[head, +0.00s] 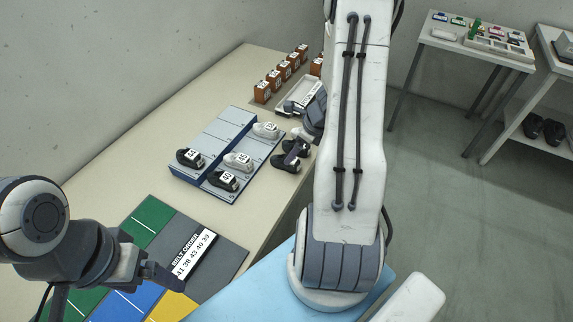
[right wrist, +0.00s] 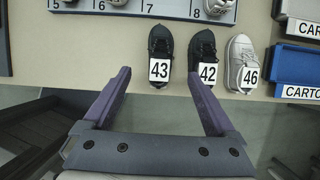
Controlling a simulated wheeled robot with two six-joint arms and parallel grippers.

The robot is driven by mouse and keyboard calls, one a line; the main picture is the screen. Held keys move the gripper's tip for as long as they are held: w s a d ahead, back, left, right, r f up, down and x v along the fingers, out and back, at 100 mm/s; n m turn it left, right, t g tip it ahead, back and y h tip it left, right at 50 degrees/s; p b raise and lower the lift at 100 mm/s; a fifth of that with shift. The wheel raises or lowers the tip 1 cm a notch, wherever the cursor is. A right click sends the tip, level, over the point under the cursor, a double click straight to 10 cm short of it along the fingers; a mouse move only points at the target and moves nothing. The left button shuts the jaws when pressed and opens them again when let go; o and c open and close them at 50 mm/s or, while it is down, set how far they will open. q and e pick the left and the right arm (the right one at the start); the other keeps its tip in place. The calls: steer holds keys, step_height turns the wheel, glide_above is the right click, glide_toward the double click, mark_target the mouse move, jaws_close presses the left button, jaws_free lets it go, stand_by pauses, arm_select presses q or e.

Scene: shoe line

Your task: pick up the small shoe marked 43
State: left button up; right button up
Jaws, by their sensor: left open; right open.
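The small black shoe marked 43 (right wrist: 158,42) lies on the table in the right wrist view, its white number label toward me. In the head view it appears as the nearest dark shoe (head: 282,163) beside the rack, its number unreadable there. My right gripper (right wrist: 158,74) is open and empty, its two purple fingers apart on either side of the label end of shoe 43. In the head view my right arm hides most of that gripper. My left gripper (head: 165,277) is open and empty above the coloured mat at the lower left.
A black shoe marked 42 (right wrist: 203,45) lies close right of shoe 43, near my right finger; a white shoe marked 46 (right wrist: 241,52) lies beyond. A rack (head: 196,181) holds several shoes. Orange boxes (head: 262,92) and a tray (head: 290,108) stand farther back.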

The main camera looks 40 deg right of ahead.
mark_target(276, 161)
steer(key=b+x, duration=0.1)
steer(key=x, duration=0.6)
steer(key=shift+w, duration=0.25)
jaws_close()
steer(key=shift+r, duration=0.15)
